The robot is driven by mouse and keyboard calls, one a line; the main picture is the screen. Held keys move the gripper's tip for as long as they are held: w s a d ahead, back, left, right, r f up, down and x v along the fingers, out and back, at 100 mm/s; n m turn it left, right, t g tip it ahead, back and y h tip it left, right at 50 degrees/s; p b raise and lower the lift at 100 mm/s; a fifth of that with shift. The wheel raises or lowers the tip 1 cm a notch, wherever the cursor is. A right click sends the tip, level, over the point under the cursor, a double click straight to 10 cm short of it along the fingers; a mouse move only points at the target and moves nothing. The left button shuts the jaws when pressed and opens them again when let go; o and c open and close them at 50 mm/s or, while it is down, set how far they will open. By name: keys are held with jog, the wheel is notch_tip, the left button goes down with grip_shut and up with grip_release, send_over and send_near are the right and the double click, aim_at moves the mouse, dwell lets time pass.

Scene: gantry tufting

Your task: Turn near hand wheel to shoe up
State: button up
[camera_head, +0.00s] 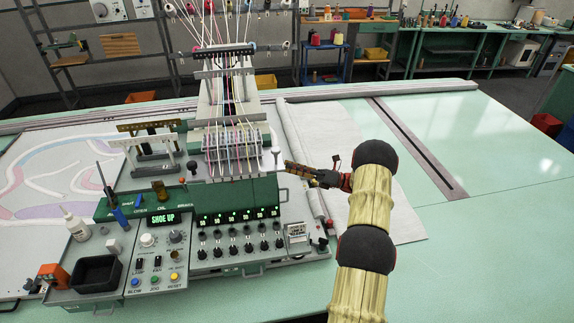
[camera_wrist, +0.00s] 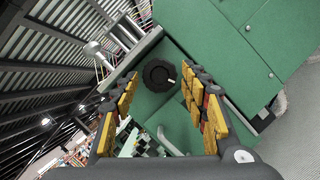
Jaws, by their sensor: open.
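A round black hand wheel (camera_wrist: 159,76) shows in the wrist view on a green machine face, with a small pale mark at its right side. My gripper (camera_wrist: 161,86) is open, and the wheel lies in the gap between its yellow-padded fingertips as seen from the wrist. The fingers do not appear to touch it; how far beyond the tips it lies I cannot tell. In the head view my gripper (camera_head: 290,167) reaches left to the right end of the machine's green housing, and I cannot make out the wheel there. The green display (camera_head: 163,218) reads "SHOE UP".
A pale lever with a round end (camera_head: 277,158) stands close by the fingers; a similar rod with a ball end (camera_wrist: 95,49) shows in the wrist view. The control panel (camera_head: 158,262) is at the front left. The green table (camera_head: 480,150) is clear to the right.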

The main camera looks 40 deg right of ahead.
jog(key=shift+x, duration=1.05)
jog(key=shift+c, duration=1.3)
jog(key=c, duration=0.6)
